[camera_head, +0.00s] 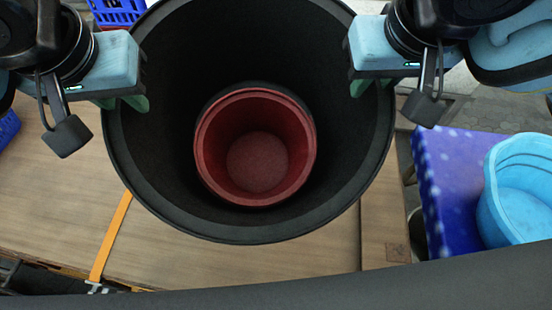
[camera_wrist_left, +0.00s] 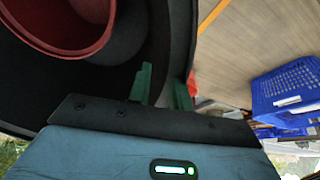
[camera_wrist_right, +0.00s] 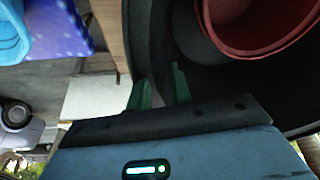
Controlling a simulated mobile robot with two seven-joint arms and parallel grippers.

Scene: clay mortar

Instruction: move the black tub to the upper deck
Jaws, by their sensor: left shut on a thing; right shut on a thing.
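The black tub (camera_head: 160,150) is large and round and fills the middle of the head view, seen from above with its mouth open. A red pot (camera_head: 308,155) sits inside it, near its bottom. My left gripper (camera_head: 138,103) is shut on the tub's left rim; in the left wrist view its green fingers (camera_wrist_left: 162,88) straddle the wall. My right gripper (camera_head: 358,88) is shut on the right rim; in the right wrist view its fingers (camera_wrist_right: 158,90) stand either side of the wall. The tub's underside is hidden, so I cannot tell whether it touches the wooden deck (camera_head: 60,200).
An orange strap (camera_head: 112,238) crosses the deck at the left. A light blue tub (camera_head: 520,190) stands on a purple speckled surface (camera_head: 440,190) at the right. A blue crate (camera_wrist_left: 288,92) shows in the left wrist view. A dark band (camera_head: 280,293) crosses the bottom foreground.

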